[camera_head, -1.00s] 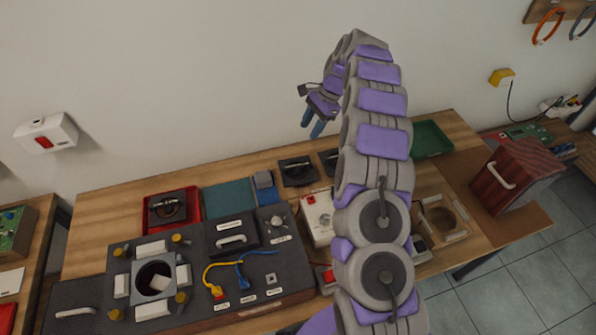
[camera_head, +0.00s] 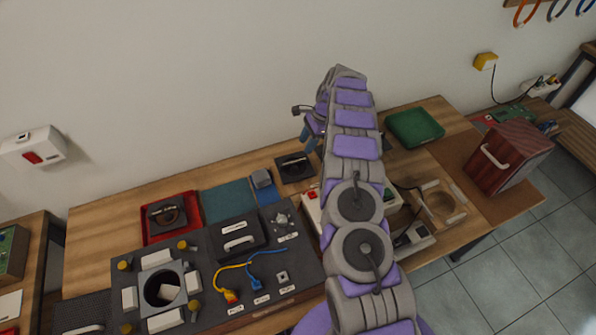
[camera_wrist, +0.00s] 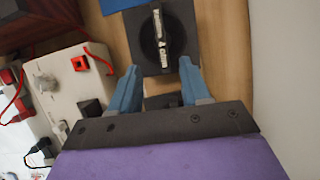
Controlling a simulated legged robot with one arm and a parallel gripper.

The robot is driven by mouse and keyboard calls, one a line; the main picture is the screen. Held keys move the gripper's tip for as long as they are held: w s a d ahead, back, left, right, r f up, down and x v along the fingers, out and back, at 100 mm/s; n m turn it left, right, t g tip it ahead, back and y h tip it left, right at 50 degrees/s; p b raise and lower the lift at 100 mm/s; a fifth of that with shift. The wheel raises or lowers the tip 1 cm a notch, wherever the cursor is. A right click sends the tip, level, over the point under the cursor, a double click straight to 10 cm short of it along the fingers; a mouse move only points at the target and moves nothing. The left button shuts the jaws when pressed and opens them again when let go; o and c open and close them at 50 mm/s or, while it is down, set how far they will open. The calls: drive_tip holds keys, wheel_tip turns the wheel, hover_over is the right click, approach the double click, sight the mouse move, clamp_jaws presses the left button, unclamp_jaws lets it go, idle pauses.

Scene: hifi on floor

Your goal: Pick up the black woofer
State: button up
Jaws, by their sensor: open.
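Black square pieces with round centres, which look like woofers, lie on the wooden table. One black piece (camera_head: 295,167) lies near the table's back edge, and another (camera_head: 167,214) sits in a red tray at left. In the wrist view a black woofer-like piece (camera_wrist: 178,50) with a round centre and a pale bar lies just beyond my fingertips. I cannot tell for sure which piece in the head view this is. My gripper (camera_head: 310,135) is above the back of the table. Its blue fingers (camera_wrist: 160,72) are apart with nothing held; another dark piece shows partly between them.
A dark grey panel (camera_head: 207,265) with a round opening, cables and handles fills the front left. A teal mat (camera_head: 228,203), green tray (camera_head: 415,127) and dark red box (camera_head: 508,155) stand around. A white device (camera_wrist: 70,90) lies left of my fingers. The wall is close behind.

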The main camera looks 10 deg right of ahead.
sight(296, 161)
drive_tip(key=a+f, duration=0.4)
drive_tip(key=shift+s+a+f, duration=0.15)
drive_tip(key=shift+a+f, duration=0.15)
drive_tip(key=d+f, duration=0.1)
drive_tip(key=d+f+b, duration=0.1)
drive_tip(key=f, duration=0.1)
drive_tip(key=shift+f, duration=0.3)
drive_tip(key=a+f, duration=0.2)
drive_tip(key=a, duration=0.1)
drive_tip(key=shift+a, duration=0.1)
drive_tip(key=shift+a+r, duration=0.15)
drive_tip(key=shift+a, duration=0.15)
drive_tip(key=shift+d, duration=1.3)
drive_tip(key=shift+a+f, duration=0.25)
drive_tip(key=shift+a, duration=0.8)
drive_tip(key=c, duration=0.3)
drive_tip(key=shift+d, duration=0.2)
drive_tip(key=c, duration=0.3)
drive_tip(key=shift+d, duration=0.55)
clamp_jaws()
drive_tip(key=shift+a, duration=0.1)
drive_tip(key=shift+s+a, duration=0.1)
drive_tip(key=shift+a, duration=0.2)
